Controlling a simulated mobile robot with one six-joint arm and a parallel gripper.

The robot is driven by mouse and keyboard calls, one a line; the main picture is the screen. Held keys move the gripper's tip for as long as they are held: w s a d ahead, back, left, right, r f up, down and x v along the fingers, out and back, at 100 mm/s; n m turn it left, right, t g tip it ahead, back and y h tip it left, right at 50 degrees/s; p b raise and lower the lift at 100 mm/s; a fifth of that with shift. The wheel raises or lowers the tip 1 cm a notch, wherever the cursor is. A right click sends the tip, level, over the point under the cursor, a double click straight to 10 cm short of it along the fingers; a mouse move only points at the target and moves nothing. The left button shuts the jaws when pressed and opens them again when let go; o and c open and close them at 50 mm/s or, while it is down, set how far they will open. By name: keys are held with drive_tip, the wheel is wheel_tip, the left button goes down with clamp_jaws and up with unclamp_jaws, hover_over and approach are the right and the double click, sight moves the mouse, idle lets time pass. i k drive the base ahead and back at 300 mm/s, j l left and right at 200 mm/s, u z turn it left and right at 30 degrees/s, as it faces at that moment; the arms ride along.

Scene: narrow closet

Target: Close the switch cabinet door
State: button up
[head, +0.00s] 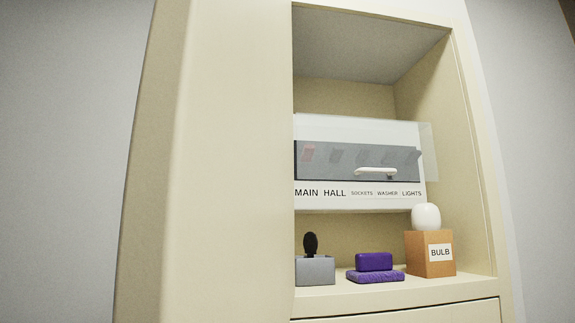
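The switch cabinet (350,203) is a white box in the closet's open niche, with its left end hidden behind the cream panel. It bears the labels MAIN HALL, SOCKETS, WASHER and LIGHTS. Its clear door (429,155) covers the row of switches (335,156), which show through it. The door's right edge reaches past the box's right side, so it seems to stand out from the front; how far is hard to tell. A white bar handle (376,172) sits near the door's lower edge. My gripper is not in view.
A wide cream panel (235,160) closes off the left. On the shelf (400,292) below the cabinet stand a grey block with a black knob (315,270), a purple block on a purple pad (374,263) and a BULB box (420,262) with a white bulb (426,216).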

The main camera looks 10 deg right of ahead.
sight(207, 235)
drive_tip(key=k+j+z, duration=0.25)
drive_tip(key=j, duration=0.35)
drive_tip(key=k+j+z, duration=0.3)
drive_tip(key=k+j, duration=0.15)
